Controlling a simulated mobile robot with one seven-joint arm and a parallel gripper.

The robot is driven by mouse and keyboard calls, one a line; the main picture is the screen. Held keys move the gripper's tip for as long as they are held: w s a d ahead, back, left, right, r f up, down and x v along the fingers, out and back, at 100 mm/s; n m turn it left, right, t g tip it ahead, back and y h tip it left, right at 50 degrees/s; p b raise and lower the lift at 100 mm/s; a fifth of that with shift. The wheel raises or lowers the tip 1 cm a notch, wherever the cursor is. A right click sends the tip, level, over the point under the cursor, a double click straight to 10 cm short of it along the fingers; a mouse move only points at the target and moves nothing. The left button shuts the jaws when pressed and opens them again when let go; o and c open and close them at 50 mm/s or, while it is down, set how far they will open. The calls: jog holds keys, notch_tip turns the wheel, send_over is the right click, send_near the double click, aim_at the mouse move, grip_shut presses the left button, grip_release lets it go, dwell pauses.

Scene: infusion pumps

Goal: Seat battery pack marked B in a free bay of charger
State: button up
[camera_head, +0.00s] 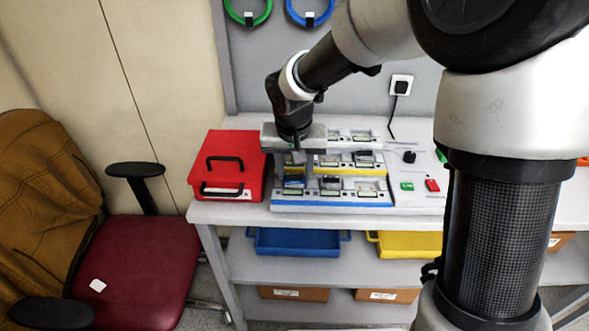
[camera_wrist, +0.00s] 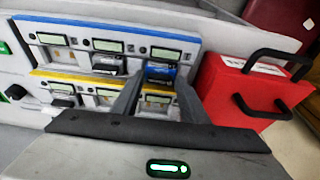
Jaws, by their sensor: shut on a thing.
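The charger (camera_head: 332,204) stands on the bench, with a blue-edged front row of bays and a yellow-edged row behind; its blue edge also shows in the wrist view (camera_wrist: 20,35). My gripper (camera_head: 298,179) points down over the front row's left end. In the wrist view my gripper (camera_wrist: 160,77) is shut on a blue battery pack (camera_wrist: 161,71), at or in the end bay. The pack shows partly in the head view (camera_head: 292,182). I cannot read its mark or tell whether it is fully down. A dark pack (camera_wrist: 108,64) sits in the neighbouring bay.
A red case (camera_head: 226,150) with black handles stands close left of the charger. Several other bays hold dark packs. A chair (camera_head: 130,255) stands left of the bench.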

jog(key=shift+f+b, duration=0.25)
jog(key=shift+b, duration=0.15)
dwell(0.4)
jog(key=o, duration=1.2)
jog(key=shift+r, duration=0.1)
jog(key=p+v, duration=0.2)
jog(key=v, duration=1.5)
jog(key=shift+r+p, duration=0.15)
jog(key=shift+p, duration=0.15)
jog(key=shift+d, duration=0.1)
jog(key=s+d+r+p, duration=0.3)
jog(key=s+d, duration=0.1)
jog(key=s, duration=0.2)
jog(key=s+d+r+t+p, duration=0.1)
jog(key=s+d+r+p, duration=0.2)
jog(key=s+d, duration=0.2)
jog(key=s+d+r+t+p, duration=0.1)
jog(key=s+d+r+p, duration=0.2)
jog(key=s+d+r, duration=0.1)
jog(key=shift+s+d+p, duration=0.2)
jog(key=shift+s+d, duration=0.15)
jog(key=shift+s, duration=0.35)
jog(key=shift+s+d+p, duration=0.2)
jog(key=shift+s+d, duration=0.2)
jog(key=shift+s, duration=0.3)
